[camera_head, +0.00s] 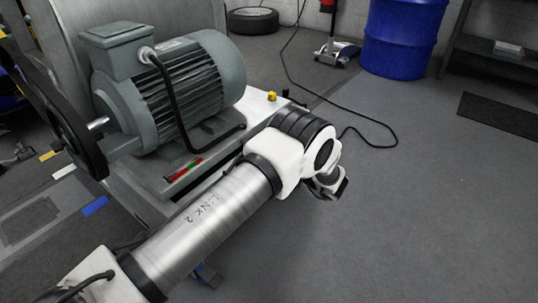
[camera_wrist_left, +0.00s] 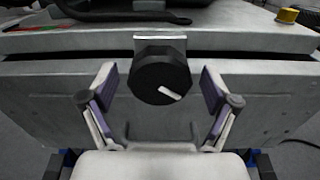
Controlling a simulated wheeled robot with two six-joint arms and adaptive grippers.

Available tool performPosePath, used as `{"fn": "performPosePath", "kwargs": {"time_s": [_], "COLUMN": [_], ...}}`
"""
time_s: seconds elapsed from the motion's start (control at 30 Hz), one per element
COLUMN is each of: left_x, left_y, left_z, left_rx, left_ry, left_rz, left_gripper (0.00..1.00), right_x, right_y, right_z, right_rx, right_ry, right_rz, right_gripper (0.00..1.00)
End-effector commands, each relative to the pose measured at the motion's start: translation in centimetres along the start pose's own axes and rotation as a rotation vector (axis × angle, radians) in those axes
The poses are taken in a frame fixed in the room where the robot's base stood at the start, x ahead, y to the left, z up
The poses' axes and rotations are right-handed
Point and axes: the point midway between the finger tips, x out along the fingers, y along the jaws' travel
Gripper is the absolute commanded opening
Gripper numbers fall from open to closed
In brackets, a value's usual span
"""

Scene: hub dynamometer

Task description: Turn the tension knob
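The tension knob (camera_wrist_left: 160,74) is black and many-sided, with a white pointer line slanting toward its lower right. It sits on the front face of the metal bench (camera_wrist_left: 62,100), just under the top edge. In the left wrist view my left gripper (camera_wrist_left: 158,85) is open, with one finger on each side of the knob and a visible gap on both sides. In the head view my left arm reaches across the bench front and hides the knob. The gripper's end (camera_head: 328,186) shows only partly there. My right gripper is in neither view.
A grey-green motor (camera_head: 175,85) stands on the bench, with a black wheel (camera_head: 75,130) at its left. A yellow button (camera_wrist_left: 288,15) is on the bench top. A black cable crosses the floor. A blue barrel (camera_head: 400,38) stands at the back.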

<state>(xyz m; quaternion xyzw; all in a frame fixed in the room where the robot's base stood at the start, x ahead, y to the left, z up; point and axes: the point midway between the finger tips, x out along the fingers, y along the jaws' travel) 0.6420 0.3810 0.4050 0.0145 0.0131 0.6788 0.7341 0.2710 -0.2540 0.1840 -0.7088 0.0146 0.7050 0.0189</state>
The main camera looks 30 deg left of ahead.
Motion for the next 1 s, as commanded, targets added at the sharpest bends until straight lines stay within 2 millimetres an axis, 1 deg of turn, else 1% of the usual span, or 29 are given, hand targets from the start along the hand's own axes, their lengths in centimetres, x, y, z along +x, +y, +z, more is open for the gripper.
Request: {"fn": "performPosePath", "kwargs": {"time_s": [0.03,0.07,0.1,0.13,0.17,0.43,0.63,0.77,1.0], "left_x": [0.0,0.0,0.0,0.0,0.0,0.0,0.0,0.0,0.0], "left_y": [0.0,0.0,0.0,0.0,0.0,0.0,0.0,0.0,-0.1], "left_z": [0.0,0.0,0.0,0.0,0.0,0.0,0.1,0.1,0.1], "left_rx": [0.000,0.000,0.000,0.000,0.000,0.008,0.061,0.130,0.320], "left_ry": [0.000,0.000,0.000,0.000,0.000,0.000,0.000,0.001,0.001], "left_rz": [0.000,0.000,0.000,0.000,0.000,0.001,0.001,0.001,0.001], "left_gripper": [0.67,0.56,0.42,0.32,0.28,0.28,0.28,0.28,0.28], "right_x": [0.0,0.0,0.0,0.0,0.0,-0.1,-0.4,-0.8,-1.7], "right_y": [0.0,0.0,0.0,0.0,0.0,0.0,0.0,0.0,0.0], "right_z": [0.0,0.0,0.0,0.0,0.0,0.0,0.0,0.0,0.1], "right_rx": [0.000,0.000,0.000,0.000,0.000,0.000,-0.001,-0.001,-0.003], "right_ry": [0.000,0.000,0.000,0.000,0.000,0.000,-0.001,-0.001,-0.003], "right_rz": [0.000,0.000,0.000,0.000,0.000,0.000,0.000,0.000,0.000], "right_gripper": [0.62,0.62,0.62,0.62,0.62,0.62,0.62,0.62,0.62]}}
